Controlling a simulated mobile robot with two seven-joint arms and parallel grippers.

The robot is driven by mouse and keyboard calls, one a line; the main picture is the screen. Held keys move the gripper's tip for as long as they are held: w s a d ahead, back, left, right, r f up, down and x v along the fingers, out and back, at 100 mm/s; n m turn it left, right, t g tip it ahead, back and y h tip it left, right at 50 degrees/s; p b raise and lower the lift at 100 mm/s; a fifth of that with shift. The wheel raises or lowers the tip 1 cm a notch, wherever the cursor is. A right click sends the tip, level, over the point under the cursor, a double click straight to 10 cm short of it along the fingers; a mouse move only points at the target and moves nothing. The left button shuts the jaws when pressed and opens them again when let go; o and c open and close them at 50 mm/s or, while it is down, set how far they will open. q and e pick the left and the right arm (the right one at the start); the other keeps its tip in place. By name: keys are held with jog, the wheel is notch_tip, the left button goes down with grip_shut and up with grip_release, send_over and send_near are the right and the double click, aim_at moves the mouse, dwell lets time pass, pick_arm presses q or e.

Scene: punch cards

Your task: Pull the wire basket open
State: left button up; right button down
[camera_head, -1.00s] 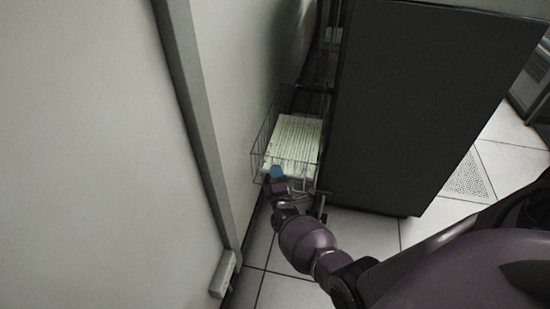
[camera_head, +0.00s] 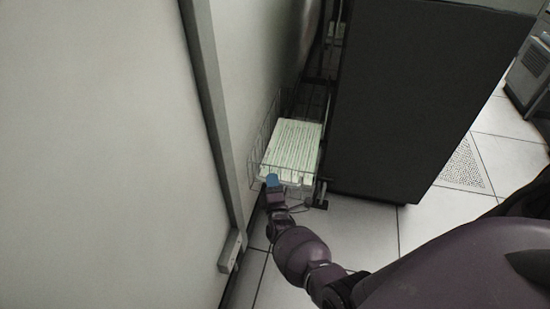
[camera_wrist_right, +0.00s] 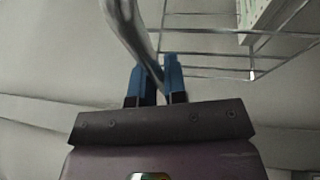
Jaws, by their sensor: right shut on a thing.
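The wire basket (camera_head: 256,160) stands out between the pale wall and the dark cabinet, with a stack of striped pale paper (camera_head: 293,145) in it. My right gripper (camera_head: 272,180) is at the basket's near end. In the right wrist view, the blue fingertips of my right gripper (camera_wrist_right: 155,82) are shut on a curved metal bar (camera_wrist_right: 134,35), with the basket's wires (camera_wrist_right: 205,73) to the right. Where the bar joins the basket is hard to make out. My left gripper is not in view.
The dark cabinet (camera_head: 425,100) stands close on the right of the basket. The pale wall (camera_head: 105,140) with a grey vertical strip (camera_head: 215,110) is close on the left. Tiled floor (camera_head: 370,235) is clear in front of the cabinet.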

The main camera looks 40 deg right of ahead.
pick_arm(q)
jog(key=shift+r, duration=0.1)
pick_arm(e)
jog(key=shift+s+a, duration=0.25)
jog(key=c, duration=1.2)
grip_release()
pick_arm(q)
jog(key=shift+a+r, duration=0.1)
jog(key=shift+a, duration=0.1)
pick_arm(e)
jog(key=shift+s+a, duration=0.1)
jog(key=shift+s, duration=0.1)
